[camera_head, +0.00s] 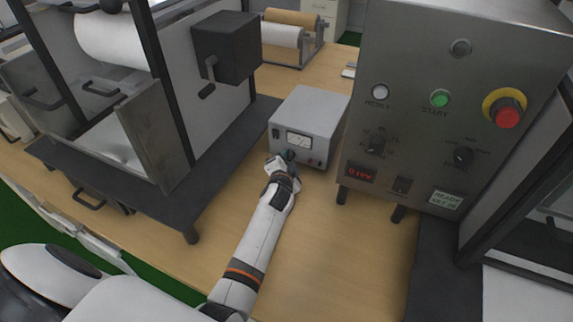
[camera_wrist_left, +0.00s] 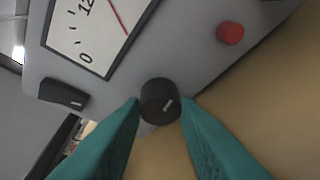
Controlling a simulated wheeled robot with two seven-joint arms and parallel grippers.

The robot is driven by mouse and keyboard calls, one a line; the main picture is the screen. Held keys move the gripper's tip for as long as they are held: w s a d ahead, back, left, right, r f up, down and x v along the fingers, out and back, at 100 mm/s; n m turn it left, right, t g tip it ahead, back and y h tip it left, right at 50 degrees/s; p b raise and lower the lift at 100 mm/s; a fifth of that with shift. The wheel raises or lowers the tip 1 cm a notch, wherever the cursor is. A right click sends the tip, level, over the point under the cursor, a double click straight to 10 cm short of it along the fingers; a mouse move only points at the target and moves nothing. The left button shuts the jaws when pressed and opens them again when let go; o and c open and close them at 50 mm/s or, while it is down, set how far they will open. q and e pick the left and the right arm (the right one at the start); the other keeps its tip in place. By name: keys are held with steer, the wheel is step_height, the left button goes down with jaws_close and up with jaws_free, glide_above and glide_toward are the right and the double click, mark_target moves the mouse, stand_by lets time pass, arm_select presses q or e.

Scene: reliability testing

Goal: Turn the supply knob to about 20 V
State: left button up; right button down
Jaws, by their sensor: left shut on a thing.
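The grey power supply box (camera_head: 310,108) stands on the wooden bench, with a white meter (camera_head: 299,140) on its front. My left gripper (camera_head: 287,158) is at the lower front of the box, and it hides most of the knob in the head view. In the left wrist view the black round knob (camera_wrist_left: 158,101) sits between the tips of my teal fingers, which are shut on its sides. Its short white mark is right of centre and slanted. The meter (camera_wrist_left: 92,35) shows 0, 12 and a red needle; its top is cut off, so I cannot read the value.
A black rocker switch (camera_wrist_left: 63,94) and a red terminal (camera_wrist_left: 230,33) flank the knob on the panel. A large steel control cabinet (camera_head: 440,60) stands close on the right. A dark-framed machine (camera_head: 140,140) stands on the left. Bare bench (camera_head: 310,240) lies in front.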

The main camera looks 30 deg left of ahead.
steer(key=shift+f, duration=0.3)
arm_select(q)
steer(key=o, duration=1)
steer(key=shift+c, duration=0.2)
arm_select(e)
steer(key=shift+s+d+r, duration=0.1)
steer(key=shift+r, duration=0.05)
